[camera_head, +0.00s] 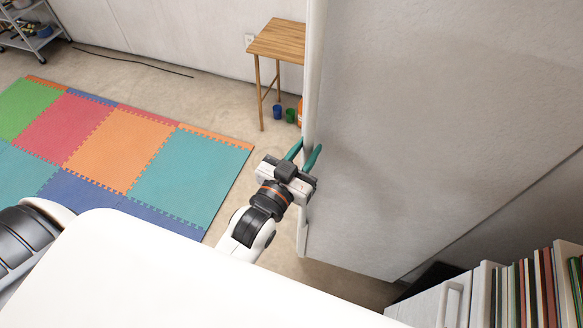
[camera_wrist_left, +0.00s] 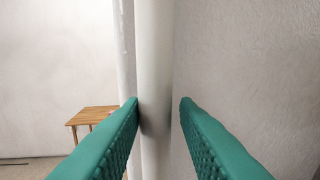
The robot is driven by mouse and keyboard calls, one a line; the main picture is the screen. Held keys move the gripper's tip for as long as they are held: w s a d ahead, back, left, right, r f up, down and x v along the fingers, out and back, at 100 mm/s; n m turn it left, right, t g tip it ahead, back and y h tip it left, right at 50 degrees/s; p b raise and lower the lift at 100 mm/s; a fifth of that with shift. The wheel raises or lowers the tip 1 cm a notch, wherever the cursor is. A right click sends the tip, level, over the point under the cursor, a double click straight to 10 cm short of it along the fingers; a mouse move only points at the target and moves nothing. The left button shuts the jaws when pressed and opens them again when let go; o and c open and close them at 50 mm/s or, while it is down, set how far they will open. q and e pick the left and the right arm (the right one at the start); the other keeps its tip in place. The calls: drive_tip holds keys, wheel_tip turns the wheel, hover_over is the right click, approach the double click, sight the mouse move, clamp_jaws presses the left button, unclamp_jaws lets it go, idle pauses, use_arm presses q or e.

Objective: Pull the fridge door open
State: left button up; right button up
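The fridge (camera_head: 430,120) is the tall pale grey body filling the right of the head view. Its pale vertical door edge (camera_head: 313,60) runs down its left side, and it shows as a rounded white upright in the left wrist view (camera_wrist_left: 154,60). My left gripper (camera_head: 309,149) is at this edge with its green fingers apart. In the wrist view the upright stands between the fingers, close to the left fingertip, with a gap to the right one. I cannot tell whether either finger touches it. No separate handle is clear. My right gripper is not in view.
A small wooden table (camera_head: 279,42) stands behind the door edge, with blue and green cups (camera_head: 284,114) below it. A coloured foam mat (camera_head: 120,150) covers the floor at left. A shelf of books (camera_head: 530,290) is at lower right. Bare floor lies between mat and fridge.

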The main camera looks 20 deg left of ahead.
use_arm(q)
drive_tip(key=s+a+b, duration=0.1)
drive_tip(key=s+b, duration=0.2)
drive_tip(key=s, duration=0.7)
drive_tip(key=shift+s+a, duration=0.25)
drive_tip(key=shift+s, duration=0.05)
drive_tip(key=shift+f, duration=0.1)
drive_tip(key=s+f+g, duration=0.2)
drive_tip(key=f+g, duration=0.1)
drive_tip(key=f, duration=1)
drive_tip(key=s+f+m+g+b, duration=0.1)
drive_tip(key=s+f+g, duration=0.15)
drive_tip(key=f, duration=0.95)
drive_tip(key=s+f+g, duration=0.1)
drive_tip(key=f+g, duration=0.2)
drive_tip(key=f, duration=1)
drive_tip(key=s+a+f+g+y, duration=0.1)
drive_tip(key=s+a+f+g, duration=0.1)
drive_tip(key=s+f, duration=0.4)
drive_tip(key=s+a+f+g+b, duration=0.1)
drive_tip(key=s+a+f+g, duration=0.2)
drive_tip(key=s+f, duration=0.4)
drive_tip(key=s+a+f+g+y, duration=0.1)
drive_tip(key=s+a+f+g, duration=0.2)
drive_tip(key=s+f, duration=0.4)
drive_tip(key=shift+a+f+y, duration=0.3)
drive_tip(key=shift+a, duration=0.1)
drive_tip(key=shift+s, duration=0.1)
